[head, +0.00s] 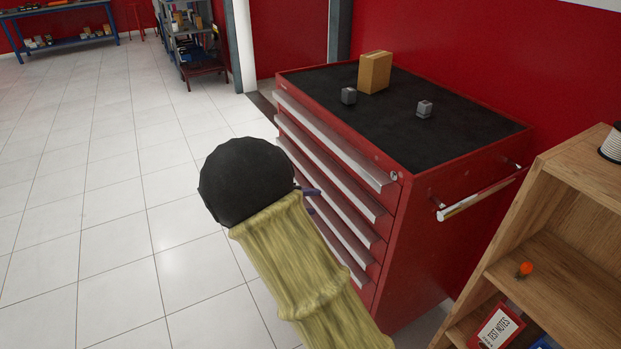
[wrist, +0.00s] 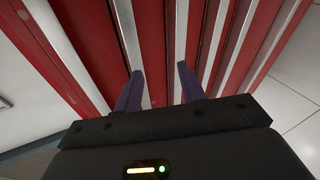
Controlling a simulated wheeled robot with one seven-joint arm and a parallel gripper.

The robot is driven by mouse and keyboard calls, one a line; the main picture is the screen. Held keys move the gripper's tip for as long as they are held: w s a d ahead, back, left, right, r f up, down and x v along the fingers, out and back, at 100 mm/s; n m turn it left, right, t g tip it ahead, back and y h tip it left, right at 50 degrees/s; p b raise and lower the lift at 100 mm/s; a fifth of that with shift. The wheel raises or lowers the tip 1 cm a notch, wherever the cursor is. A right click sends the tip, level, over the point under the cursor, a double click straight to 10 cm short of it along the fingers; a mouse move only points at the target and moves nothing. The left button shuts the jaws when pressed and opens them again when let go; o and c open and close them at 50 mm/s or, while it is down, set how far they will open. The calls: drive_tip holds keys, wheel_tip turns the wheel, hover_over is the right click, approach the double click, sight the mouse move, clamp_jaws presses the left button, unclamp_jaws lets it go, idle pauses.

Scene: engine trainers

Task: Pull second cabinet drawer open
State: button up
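The red cabinet (head: 425,215) stands right of centre in the head view, with several stacked drawers. The second drawer from the top has a long silver handle (head: 345,186); the drawers look closed. My gripper (head: 311,201) is in front of the drawer fronts, its dark fingers partly hidden behind my black wrist. In the wrist view, the fingers of my gripper (wrist: 160,84) stand apart, pointing at red drawer fronts and silver handle strips (wrist: 181,45). Nothing is clearly held between them. I cannot tell whether they touch a handle, or which drawer they face.
A wooden shelf (head: 560,215) stands close at the right. The tiled floor (head: 110,190) at the left is clear.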

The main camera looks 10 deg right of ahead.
sight(313, 159)
drive_tip(key=w+a+n+t+h+b, duration=0.1)
drive_tip(key=w+a+t+b, duration=0.1)
drive_tip(key=w+a+t, duration=0.4)
drive_tip(key=a, duration=0.3)
drive_tip(key=shift+a+n, duration=0.25)
drive_tip(key=shift+n, duration=0.05)
drive_tip(key=shift+d+r+h, duration=0.1)
drive_tip(key=shift+h, duration=0.2)
drive_tip(key=b+x, duration=0.1)
drive_tip(key=x, duration=1.6)
drive_tip(key=shift+w+d+b, duration=0.1)
drive_tip(key=shift+w+b, duration=0.1)
drive_tip(key=shift+b, duration=0.2)
drive_tip(key=shift+c, duration=0.4)
clamp_jaws()
